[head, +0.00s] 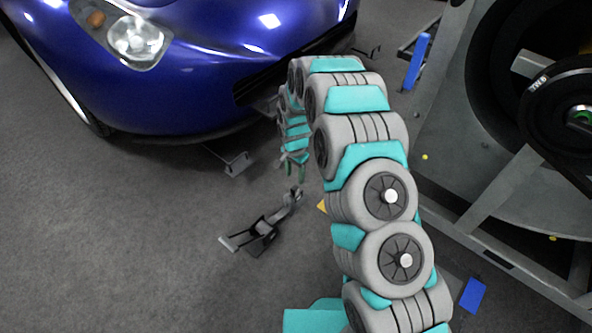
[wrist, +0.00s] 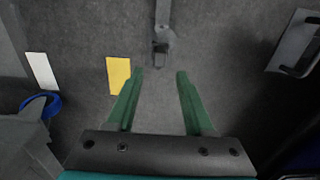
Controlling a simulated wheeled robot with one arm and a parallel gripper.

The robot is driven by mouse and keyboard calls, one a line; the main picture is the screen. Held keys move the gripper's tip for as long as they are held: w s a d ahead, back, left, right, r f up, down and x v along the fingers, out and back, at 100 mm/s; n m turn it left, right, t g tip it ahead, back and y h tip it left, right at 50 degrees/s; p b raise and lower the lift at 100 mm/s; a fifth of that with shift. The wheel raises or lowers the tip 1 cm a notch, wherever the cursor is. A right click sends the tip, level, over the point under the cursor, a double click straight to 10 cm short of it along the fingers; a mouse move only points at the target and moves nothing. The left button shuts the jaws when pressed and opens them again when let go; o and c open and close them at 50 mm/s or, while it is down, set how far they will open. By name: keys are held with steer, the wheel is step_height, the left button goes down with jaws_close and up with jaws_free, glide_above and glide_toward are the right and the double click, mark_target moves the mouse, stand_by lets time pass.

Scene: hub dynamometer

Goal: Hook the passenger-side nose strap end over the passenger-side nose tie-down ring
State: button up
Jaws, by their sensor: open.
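A grey strap (head: 290,198) with a dark ratchet (head: 262,228) lies on the floor in the head view. In the wrist view the strap (wrist: 164,15) comes in from the top, and its dark end fitting (wrist: 160,46) lies just beyond my fingertips, roughly in line with the gap. My gripper (head: 297,172) points down near the strap end; its green fingers (wrist: 159,72) are apart with nothing between them. A floor plate with a dark ring (head: 238,164) sits near the car's nose; a plate with a dark bar (wrist: 290,42) shows at upper right in the wrist view.
The blue car (head: 200,70) stands at upper left, its nose close to my arm. A dynamometer frame (head: 490,215) fills the right side. A yellow floor marker (wrist: 118,75) lies left of my fingers. Floor is open at lower left.

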mark_target(295, 187)
steer(key=shift+f+b, duration=0.7)
steer(key=shift+f, duration=3.6)
jaws_close()
steer(key=shift+r, duration=0.75)
steer(key=shift+r+p, duration=0.7)
steer(key=shift+r, duration=1.2)
